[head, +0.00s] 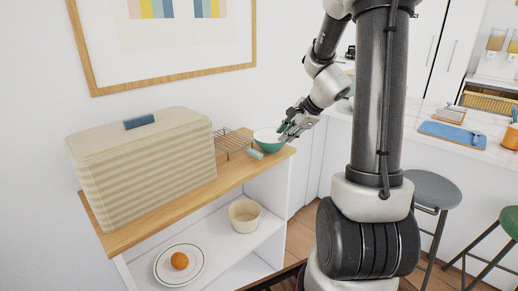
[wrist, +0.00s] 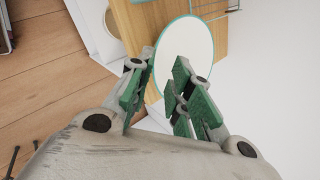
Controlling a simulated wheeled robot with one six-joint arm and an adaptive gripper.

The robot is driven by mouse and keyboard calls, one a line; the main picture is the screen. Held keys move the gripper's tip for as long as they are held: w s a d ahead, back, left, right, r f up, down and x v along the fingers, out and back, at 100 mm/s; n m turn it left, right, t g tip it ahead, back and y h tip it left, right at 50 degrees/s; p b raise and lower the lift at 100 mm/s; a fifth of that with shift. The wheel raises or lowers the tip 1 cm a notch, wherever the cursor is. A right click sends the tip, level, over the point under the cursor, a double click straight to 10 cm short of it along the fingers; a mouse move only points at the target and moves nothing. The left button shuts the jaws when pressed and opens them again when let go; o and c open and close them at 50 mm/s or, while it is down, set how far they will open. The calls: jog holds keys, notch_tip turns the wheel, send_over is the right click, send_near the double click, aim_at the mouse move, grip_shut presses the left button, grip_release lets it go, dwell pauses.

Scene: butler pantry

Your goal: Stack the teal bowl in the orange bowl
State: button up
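The teal bowl (head: 267,147), white inside with a teal rim, stands upright near the right end of the wooden shelf top. It also shows in the wrist view (wrist: 184,52). My gripper (head: 287,130) is at the bowl's right side. In the wrist view my gripper (wrist: 158,92) has its green-padded fingers apart, with the near edge of the bowl between them. I cannot tell whether they touch it. I see no clear orange bowl; a small orange vessel (head: 511,138) on the far counter is cut off by the picture edge.
A wire rack (head: 232,143) and a large ribbed beige bin (head: 145,165) stand left of the bowl on the wooden top (head: 130,236). Below are a beige bowl (head: 244,216) and a plate (head: 160,271) with an orange fruit (head: 180,261). Stools (head: 434,188) stand at the counter.

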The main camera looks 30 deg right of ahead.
aim_at(270, 151)
jog(key=x, duration=0.8)
jog(key=shift+s+a, duration=0.1)
jog(key=shift+a, duration=0.05)
grip_shut()
